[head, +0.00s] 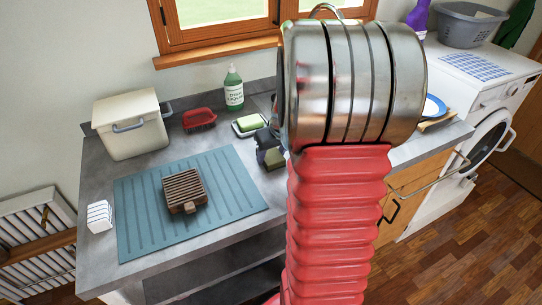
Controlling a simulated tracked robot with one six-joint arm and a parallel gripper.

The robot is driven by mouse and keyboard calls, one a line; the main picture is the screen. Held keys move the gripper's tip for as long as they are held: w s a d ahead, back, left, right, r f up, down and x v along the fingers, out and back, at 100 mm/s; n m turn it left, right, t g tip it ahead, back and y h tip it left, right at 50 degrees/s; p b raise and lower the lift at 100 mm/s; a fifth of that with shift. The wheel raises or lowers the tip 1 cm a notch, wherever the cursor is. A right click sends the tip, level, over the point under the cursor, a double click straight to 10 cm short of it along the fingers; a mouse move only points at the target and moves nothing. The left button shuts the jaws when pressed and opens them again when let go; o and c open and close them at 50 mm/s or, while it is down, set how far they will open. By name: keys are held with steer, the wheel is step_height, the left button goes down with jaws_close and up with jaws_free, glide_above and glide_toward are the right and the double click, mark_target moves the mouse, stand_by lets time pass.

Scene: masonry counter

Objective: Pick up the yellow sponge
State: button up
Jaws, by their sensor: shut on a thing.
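My gripper (270,151) is a small dark shape at the right part of the grey counter, just left of my arm. It points down and is shut on a dull yellow block, the yellow sponge (274,159), whose lower part shows beneath the fingers. The sponge's upper part is hidden by the fingers, and its right side is close to my arm's outline. I cannot tell whether the sponge touches the counter or is just above it.
A blue ribbed mat (143,225) bears a brown slatted block (184,188). Behind stand a cream bin (131,126), a red holder (199,119), a green soap bottle (234,91) and a dish with a green-and-white block (249,124). A white rack (100,216) stands left. My arm hides the counter's right part.

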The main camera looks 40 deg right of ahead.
mark_target(271, 155)
step_height(271, 155, up, 10)
steer(key=shift+r, duration=0.25)
stand_by(0.3)
stand_by(0.3)
steer(key=o, duration=0.5)
steer(key=c, duration=0.3)
steer(key=shift+c, duration=0.2)
steer(key=shift+a+f, duration=0.1)
